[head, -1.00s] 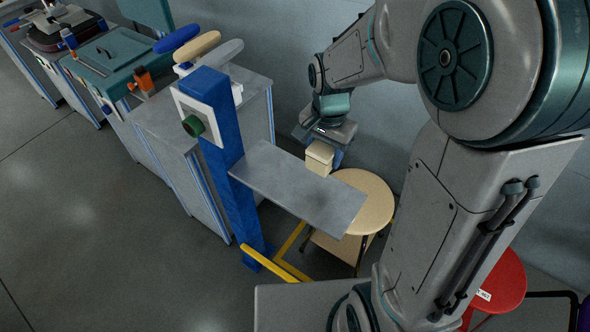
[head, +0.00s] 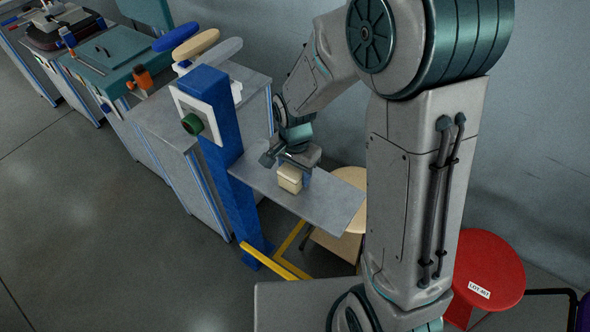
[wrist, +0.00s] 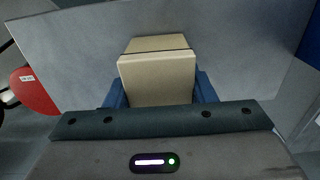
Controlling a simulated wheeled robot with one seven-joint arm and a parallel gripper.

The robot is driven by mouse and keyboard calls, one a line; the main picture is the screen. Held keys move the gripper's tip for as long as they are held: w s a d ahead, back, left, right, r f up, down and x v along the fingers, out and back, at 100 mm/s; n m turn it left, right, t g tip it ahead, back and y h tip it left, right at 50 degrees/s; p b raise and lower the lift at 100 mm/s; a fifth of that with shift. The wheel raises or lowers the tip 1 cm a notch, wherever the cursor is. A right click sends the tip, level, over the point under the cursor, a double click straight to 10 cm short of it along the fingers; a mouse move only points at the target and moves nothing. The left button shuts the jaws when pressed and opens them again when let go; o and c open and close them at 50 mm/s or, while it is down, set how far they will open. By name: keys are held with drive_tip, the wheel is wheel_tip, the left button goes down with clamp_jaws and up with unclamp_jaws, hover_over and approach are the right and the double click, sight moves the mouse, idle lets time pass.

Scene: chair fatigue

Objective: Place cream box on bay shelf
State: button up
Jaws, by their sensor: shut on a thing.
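The cream box (head: 290,179) is over the middle of the grey bay shelf (head: 325,203) in the head view. My gripper (head: 299,168) is shut on the box from above. In the wrist view the cream box (wrist: 157,75) sits between the blue fingers of my gripper (wrist: 158,92), with the grey shelf surface (wrist: 235,50) behind it. Whether the box's underside touches the shelf or hangs just above it, I cannot tell.
A blue post (head: 222,150) with a green knob stands at the shelf's left end. A round wooden stool (head: 352,178) is partly hidden behind the shelf. A red stool (head: 490,265) stands at the right. Workbenches line the left wall.

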drive_tip(key=shift+f, duration=0.15)
drive_tip(key=o, duration=1.1)
wheel_tip(320, 180, up, 12)
drive_tip(key=shift+r+p, duration=0.25)
drive_tip(key=shift+p, duration=0.15)
drive_tip(key=shift+s+d+r+n+t, duration=0.6)
drive_tip(key=shift+s+d+n, duration=0.65)
drive_tip(key=shift+s+d, duration=0.75)
drive_tip(key=shift+s+d+r+n+t, duration=0.35)
drive_tip(key=shift+s+d+r+n, duration=0.7)
drive_tip(key=shift+s+d, duration=0.9)
drive_tip(key=shift+s+d+r+n+t, duration=0.5)
drive_tip(key=shift+s+d+n, duration=0.9)
drive_tip(key=shift+s+d, duration=0.6)
